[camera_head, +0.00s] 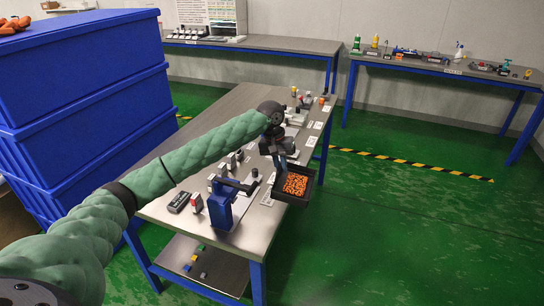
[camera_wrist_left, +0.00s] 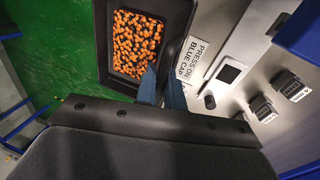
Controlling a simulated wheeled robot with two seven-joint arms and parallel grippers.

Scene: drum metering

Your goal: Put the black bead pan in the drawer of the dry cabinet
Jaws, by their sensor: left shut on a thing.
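The black bead pan (camera_head: 312,188) holds orange beads and sits at the bench's right edge, partly out over the green floor. In the left wrist view the pan (camera_wrist_left: 184,22) is at the top, with orange and dark beads inside. The pan looks about level. I cannot tell whether it touches the bench. No dry cabinet drawer can be made out. My right gripper is not in view.
The grey bench (camera_head: 178,226) carries a blue device (camera_head: 220,207), a dark meter (camera_head: 178,202) and several small labelled items. Stacked blue bins (camera_head: 85,90) stand at the left. Two more benches line the back wall. The green floor (camera_head: 400,230) at the right is clear.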

